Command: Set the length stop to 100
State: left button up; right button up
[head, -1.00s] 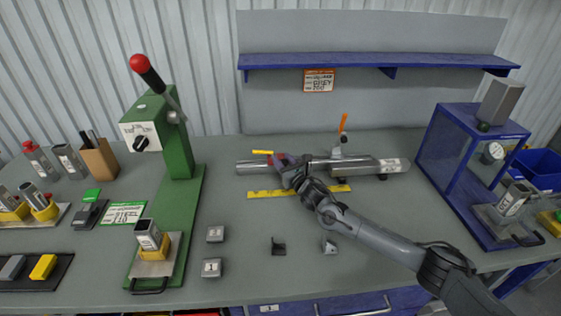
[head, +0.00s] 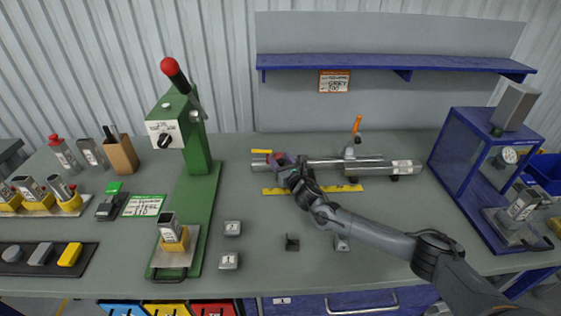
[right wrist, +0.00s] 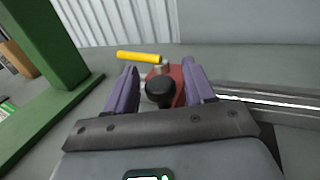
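The length stop, a red block (right wrist: 176,78) with a black knob (right wrist: 159,91) and a yellow lever (right wrist: 138,57), sits on the left part of a silver rail (head: 375,167). My right gripper (head: 282,162) is over the stop. In the right wrist view its purple fingers (right wrist: 160,85) stand apart on both sides of the red block, the right one close against it, with a gap showing at the left. A yellow scale (head: 325,189) lies along the front of the rail; its marks are too small to read. My left gripper is not in view.
A clamp with an orange handle (head: 357,125) stands on the rail. A green press (head: 200,190) stands left, a blue frame with a gauge (head: 470,150) right. Small blocks (head: 229,261) lie in front. A sign (head: 334,81) hangs from the blue shelf (head: 390,61).

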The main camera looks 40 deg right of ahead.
jog(key=shift+r, duration=0.55)
jog(key=r, duration=0.1)
jog(key=r+p, duration=0.1)
jog(key=r, duration=0.1)
jog(key=shift+s+d+r, duration=0.15)
jog(key=shift+s+r, duration=0.15)
jog(key=s+d+r+p, duration=0.2)
jog(key=s+d+r, duration=0.2)
jog(key=s, duration=0.6)
jog(key=shift+r, duration=1.15)
jog(key=shift+s, duration=0.1)
jog(key=shift+d+r, duration=0.1)
